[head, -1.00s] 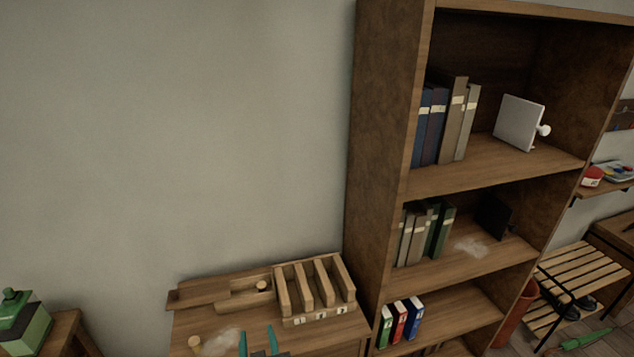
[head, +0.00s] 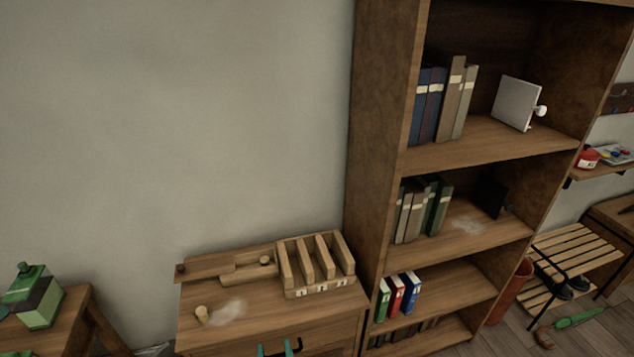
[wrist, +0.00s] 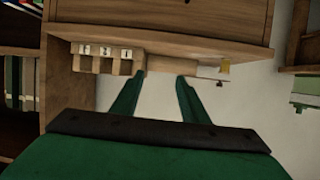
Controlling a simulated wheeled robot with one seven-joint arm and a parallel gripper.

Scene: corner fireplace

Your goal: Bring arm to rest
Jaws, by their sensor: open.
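My gripper (head: 275,351) shows as two teal fingertips at the bottom edge of the head view, in front of the wooden cabinet. In the wrist view my gripper (wrist: 160,76) is open, with two green fingers apart and nothing between them. The wrist picture appears upside down. The fingertips overlap the picture of the cabinet's edge there; I cannot tell the distance. Most of my arm is hidden in the head view.
The cabinet top (head: 255,305) holds a slotted wooden rack (head: 317,290), a round-knobbed piece and a pale dusty patch. A tall bookshelf (head: 380,150) stands right of it. A green lantern-like object (head: 38,310) sits on a left table. A slatted bench (head: 575,250) stands far right.

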